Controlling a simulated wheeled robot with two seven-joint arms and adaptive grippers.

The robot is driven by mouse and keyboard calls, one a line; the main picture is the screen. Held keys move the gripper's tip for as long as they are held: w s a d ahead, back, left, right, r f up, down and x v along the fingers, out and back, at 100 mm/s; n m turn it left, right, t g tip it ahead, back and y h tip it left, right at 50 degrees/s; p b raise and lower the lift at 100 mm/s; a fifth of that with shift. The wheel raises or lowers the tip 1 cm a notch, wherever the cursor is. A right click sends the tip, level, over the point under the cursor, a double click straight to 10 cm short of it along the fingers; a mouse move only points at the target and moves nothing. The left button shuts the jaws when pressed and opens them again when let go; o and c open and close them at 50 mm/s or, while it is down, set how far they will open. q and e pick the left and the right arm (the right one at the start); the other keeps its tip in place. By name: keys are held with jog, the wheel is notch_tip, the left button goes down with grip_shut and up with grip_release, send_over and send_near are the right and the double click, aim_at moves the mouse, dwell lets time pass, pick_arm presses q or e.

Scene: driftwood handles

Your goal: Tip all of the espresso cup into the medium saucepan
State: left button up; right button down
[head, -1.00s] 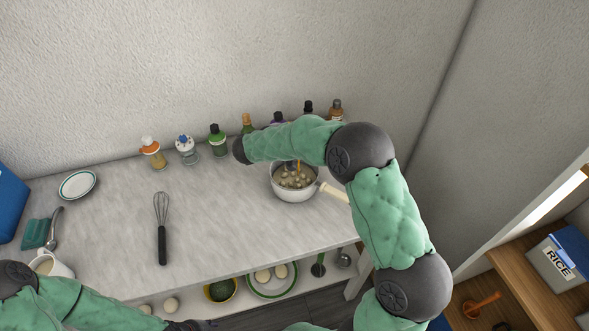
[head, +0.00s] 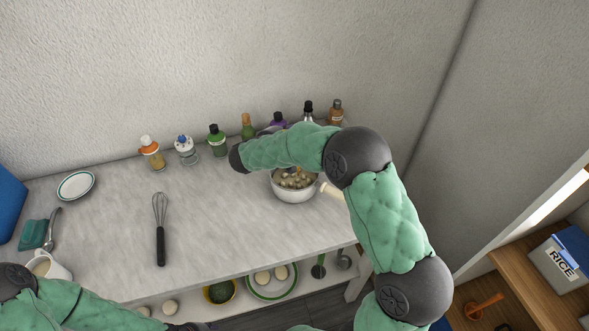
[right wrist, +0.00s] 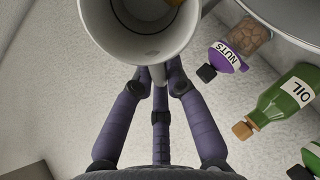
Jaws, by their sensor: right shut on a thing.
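The medium saucepan (head: 293,195) is white with a pale handle and stands at the right of the counter, with small pale lumps in it. My right arm crosses above it and hides the right gripper and cup in the head view. In the right wrist view my right gripper (right wrist: 160,78) has its purple fingers shut on the white espresso cup (right wrist: 128,42). The cup's mouth is partly cut off by the top edge, with a little orange-brown showing inside. My left arm is at the lower left of the head view; a dark part of its gripper (head: 186,326) is at the bottom edge, jaws unclear.
Bottles and jars line the wall, including the oil bottle (right wrist: 287,103) and nuts jar (right wrist: 240,45). A whisk (head: 160,230) lies mid-counter. A mug (head: 48,266), sponge (head: 33,234) and plate (head: 76,186) are at left. The middle of the counter is otherwise clear.

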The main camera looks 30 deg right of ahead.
jog(key=shift+s+a+r+t+h+b, duration=0.2)
jog(key=shift+s+a+h+b, duration=0.15)
jog(key=shift+a, duration=0.2)
jog(key=shift+s+a+r+t+h+b, duration=0.1)
jog(key=shift+s+a+t+h, duration=0.1)
jog(key=shift+a+h, duration=0.3)
dwell(0.4)
